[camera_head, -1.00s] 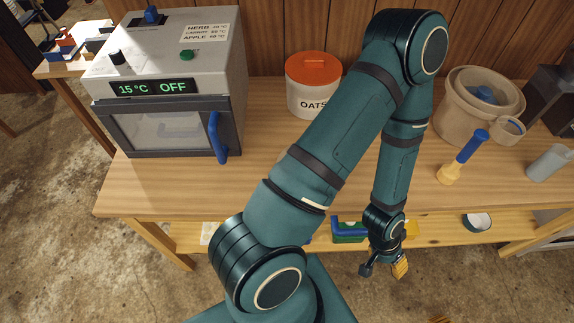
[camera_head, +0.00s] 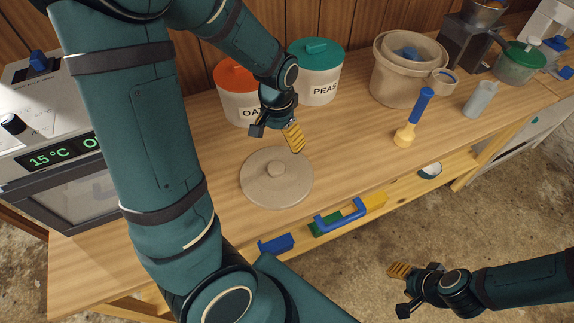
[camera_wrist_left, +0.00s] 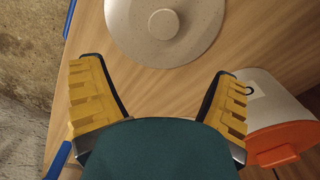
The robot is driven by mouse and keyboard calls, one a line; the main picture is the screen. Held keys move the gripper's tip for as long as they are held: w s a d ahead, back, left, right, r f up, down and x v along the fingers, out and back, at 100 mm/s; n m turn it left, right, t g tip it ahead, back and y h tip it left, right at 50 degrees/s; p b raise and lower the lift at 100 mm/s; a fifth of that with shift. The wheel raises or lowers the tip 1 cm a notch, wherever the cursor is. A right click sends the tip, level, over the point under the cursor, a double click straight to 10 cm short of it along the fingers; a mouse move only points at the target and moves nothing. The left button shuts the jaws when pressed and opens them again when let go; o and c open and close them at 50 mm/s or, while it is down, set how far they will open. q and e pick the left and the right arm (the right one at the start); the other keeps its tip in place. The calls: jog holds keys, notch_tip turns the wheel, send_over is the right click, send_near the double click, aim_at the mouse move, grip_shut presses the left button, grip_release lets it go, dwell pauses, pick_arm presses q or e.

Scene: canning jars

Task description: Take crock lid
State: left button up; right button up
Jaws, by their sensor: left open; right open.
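The crock lid (camera_head: 260,185) is a round, speckled beige disc with a central knob, lying flat on the wooden worktop. My left gripper (camera_head: 275,140) is open and empty, above the worktop just beyond the lid, apart from it. In the left wrist view the lid (camera_wrist_left: 200,40) shows at the top, ahead of the two spread yellow-padded fingers (camera_wrist_left: 155,85), with nothing between them. My right gripper (camera_head: 399,290) is open and empty over the floor in front of the bench. A beige crock (camera_head: 398,88) stands at the back right.
An OATS canister (camera_head: 236,104) with an orange lid and a PEAS canister (camera_head: 322,85) with a teal lid stand behind the lid. A blue-handled yellow tool (camera_head: 410,125) stands at right. An oven-like box (camera_head: 75,180) is at left. Worktop right of the lid is clear.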

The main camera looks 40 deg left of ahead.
aim_at(276, 167)
pick_arm(q)
jog(key=f, duration=0.2)
jog(key=f+b, duration=0.1)
jog(key=f, duration=0.2)
jog(key=f+b, duration=0.1)
jog(key=f, duration=0.2)
jog(key=shift+s+a+f, duration=0.2)
jog(key=shift+s+a, duration=0.05)
jog(key=shift+s, duration=0.15)
notch_tip(276, 167, down, 5)
jog(key=shift+s+f+b, duration=0.1)
jog(key=shift+b, duration=0.95)
pick_arm(e)
jog(key=f, duration=0.2)
jog(key=s+f, duration=0.1)
jog(key=f, duration=0.1)
jog(key=shift+a+f, duration=0.1)
jog(key=shift+a, duration=0.05)
pick_arm(q)
jog(key=c, duration=1.4)
